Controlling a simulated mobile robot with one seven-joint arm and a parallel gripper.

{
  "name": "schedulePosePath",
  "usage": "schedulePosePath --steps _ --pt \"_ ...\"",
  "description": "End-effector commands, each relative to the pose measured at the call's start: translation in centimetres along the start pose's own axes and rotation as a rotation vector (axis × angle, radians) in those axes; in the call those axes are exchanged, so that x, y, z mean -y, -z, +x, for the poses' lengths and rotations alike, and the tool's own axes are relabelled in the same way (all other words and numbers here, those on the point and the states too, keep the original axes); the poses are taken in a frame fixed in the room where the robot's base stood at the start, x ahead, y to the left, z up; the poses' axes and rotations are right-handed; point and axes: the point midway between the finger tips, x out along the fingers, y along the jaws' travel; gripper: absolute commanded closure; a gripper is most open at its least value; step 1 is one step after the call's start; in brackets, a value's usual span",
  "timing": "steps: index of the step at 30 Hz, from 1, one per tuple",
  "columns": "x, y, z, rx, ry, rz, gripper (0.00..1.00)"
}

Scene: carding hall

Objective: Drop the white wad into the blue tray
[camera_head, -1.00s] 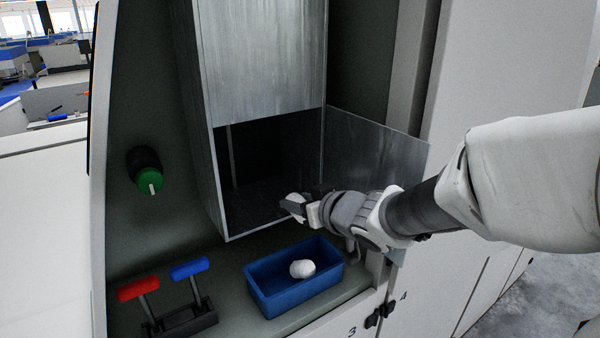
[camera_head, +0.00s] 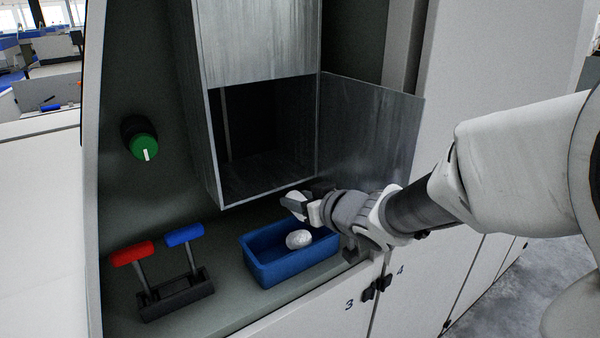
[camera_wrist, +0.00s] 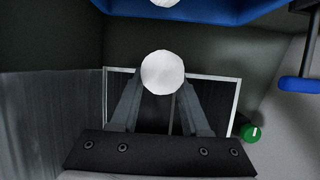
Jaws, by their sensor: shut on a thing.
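My gripper (camera_head: 296,205) is shut on a white wad (camera_wrist: 162,72), which shows round between the two fingertips in the wrist view. In the head view the fingers partly hide this wad. The gripper is just above the back of the blue tray (camera_head: 265,277), near the front edge of the open metal chute. A second white wad (camera_head: 298,239) lies inside the tray. The tray's edge also shows at the top of the wrist view (camera_wrist: 220,14), with part of the wad in it.
The open metal chute (camera_head: 258,42) stands behind the gripper, with a metal flap (camera_head: 372,130) at its right. Left of the tray are a red-handled lever (camera_head: 132,253) and a blue-handled lever (camera_head: 184,235). A green knob (camera_head: 143,146) is on the back panel.

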Motion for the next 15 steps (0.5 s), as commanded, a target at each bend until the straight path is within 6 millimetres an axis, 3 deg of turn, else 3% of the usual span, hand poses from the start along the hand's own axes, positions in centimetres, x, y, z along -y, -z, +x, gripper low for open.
schedulePosePath --steps 1,4,15 --pt "0.0 -1.0 0.42 0.0 0.0 0.0 1.0" --pt "0.01 -1.58 0.67 -0.001 0.0 -0.001 1.0" --pt "0.01 -1.7 0.72 0.0 0.0 0.0 1.0"
